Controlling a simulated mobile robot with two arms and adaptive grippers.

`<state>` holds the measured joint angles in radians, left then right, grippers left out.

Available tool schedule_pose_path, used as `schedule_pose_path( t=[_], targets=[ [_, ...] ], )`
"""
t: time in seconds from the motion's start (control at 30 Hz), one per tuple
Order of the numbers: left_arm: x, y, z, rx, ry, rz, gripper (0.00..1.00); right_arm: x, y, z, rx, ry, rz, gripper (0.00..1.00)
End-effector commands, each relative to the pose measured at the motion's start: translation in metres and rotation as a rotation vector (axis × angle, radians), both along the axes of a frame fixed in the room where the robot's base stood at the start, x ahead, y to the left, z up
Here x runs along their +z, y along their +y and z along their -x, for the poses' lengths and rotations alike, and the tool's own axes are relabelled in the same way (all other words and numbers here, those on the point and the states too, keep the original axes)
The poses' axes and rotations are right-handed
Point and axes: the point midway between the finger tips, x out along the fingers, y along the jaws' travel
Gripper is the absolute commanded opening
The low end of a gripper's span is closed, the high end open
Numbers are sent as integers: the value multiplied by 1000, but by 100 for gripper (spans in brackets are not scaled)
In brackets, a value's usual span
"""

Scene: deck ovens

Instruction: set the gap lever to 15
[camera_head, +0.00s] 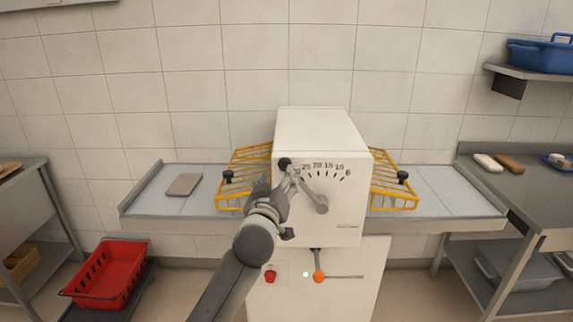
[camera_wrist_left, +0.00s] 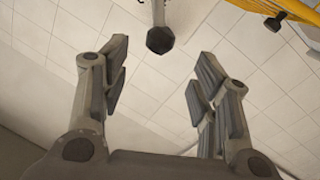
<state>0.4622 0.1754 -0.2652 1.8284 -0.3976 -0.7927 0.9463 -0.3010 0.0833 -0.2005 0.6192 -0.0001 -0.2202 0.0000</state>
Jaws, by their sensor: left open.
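The gap lever (camera_head: 307,188) is a grey bar on the white machine's front. It runs from a round pivot at lower right up left to a dark knob (camera_head: 285,163), at the 30 end of the printed scale (camera_head: 323,167). The 15 mark is further right. My left gripper (camera_head: 277,200) is just below and left of the knob, and partly overlaps the lever's left side in the head view. In the left wrist view, my left gripper (camera_wrist_left: 160,65) is open and empty, and the knob (camera_wrist_left: 160,40) is ahead between the fingers, apart from them. My right gripper is not in view.
The white machine (camera_head: 317,130) has yellow wire guards (camera_head: 246,160) on both sides and grey side tables (camera_head: 455,190). A grey slab (camera_head: 184,185) lies on the left table. A red button (camera_head: 270,276) and an orange knob (camera_head: 319,277) are below. A red crate (camera_head: 110,275) stands lower left.

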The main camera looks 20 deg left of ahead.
Motion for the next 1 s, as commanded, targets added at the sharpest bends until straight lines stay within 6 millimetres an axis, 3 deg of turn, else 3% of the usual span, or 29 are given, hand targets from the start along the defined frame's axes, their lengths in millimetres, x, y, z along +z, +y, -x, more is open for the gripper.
schedule_pose_path(
  t=[0.2, 0.6, 1.0],
  targets=[
    [2, 4, -28, 0, 0, -3, 56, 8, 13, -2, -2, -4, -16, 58],
    [1, 10, -77, 0, 3, -3, 56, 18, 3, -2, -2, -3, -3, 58],
    [0, 12, -98, -2, 2, -2, 56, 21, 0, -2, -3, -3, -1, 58]
  ],
)
